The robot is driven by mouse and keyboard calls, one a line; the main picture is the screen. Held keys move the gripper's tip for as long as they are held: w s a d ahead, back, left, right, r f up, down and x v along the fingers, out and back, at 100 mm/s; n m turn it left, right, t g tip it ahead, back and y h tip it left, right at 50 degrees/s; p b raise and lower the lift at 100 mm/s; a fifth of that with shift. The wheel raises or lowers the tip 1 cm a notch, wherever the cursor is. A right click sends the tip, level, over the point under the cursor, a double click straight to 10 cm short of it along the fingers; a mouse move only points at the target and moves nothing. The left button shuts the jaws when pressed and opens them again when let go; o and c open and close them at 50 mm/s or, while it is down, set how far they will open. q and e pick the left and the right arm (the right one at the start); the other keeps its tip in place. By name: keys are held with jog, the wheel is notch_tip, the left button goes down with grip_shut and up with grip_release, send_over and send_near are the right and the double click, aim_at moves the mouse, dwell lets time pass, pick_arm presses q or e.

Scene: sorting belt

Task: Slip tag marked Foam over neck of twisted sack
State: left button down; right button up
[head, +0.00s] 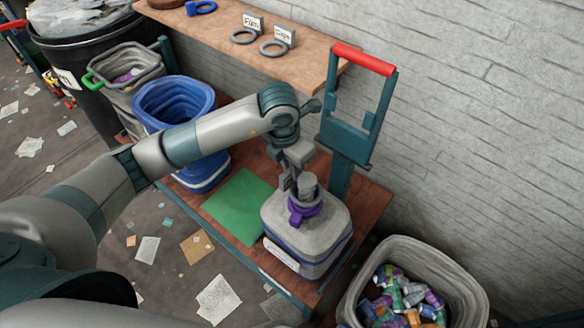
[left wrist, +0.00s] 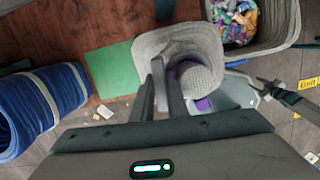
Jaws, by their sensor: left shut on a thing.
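The grey sack (head: 290,232) with blue bands stands upright on the low wooden bench, its twisted neck (head: 309,187) pointing up. A purple tie (head: 303,211) sits around the base of the neck; some purple also shows in the left wrist view (left wrist: 203,104). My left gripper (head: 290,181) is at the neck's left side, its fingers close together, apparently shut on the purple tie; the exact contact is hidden.
A blue tie (head: 201,8) is farther left. A blue bin (head: 178,104) and green mat (head: 240,205) are left of the sack; a grey bin (head: 465,297) of crumpled cans is at right.

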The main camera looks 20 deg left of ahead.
pick_arm(q)
jog(key=c, duration=1.7)
grip_release()
jog(key=shift+o, duration=0.2)
jog(key=shift+r, duration=0.1)
pick_arm(e)
jog(key=shift+a, duration=0.1)
pick_arm(q)
jog(key=r, duration=0.2)
jog(key=r+b, duration=0.1)
jog(key=r, duration=0.1)
jog(key=r+b, duration=0.1)
jog(key=r, duration=0.1)
jog(key=shift+s+a+r, duration=0.2)
jog(key=shift+s+r, duration=0.2)
notch_tip(320, 180, up, 10)
jog(key=s+b, duration=0.1)
jog(key=shift+s+a, duration=0.2)
jog(key=shift+a, duration=0.25)
pick_arm(e)
jog(key=w+a+f+t, duration=0.1)
jog(key=w+a+t, duration=0.1)
jog(key=w, duration=0.4)
jog(key=shift+w+a+y, duration=0.3)
jog(key=shift+w+a, duration=0.05)
pick_arm(q)
jog(key=shift+r, duration=0.1)
pick_arm(e)
jog(key=shift+w, duration=0.25)
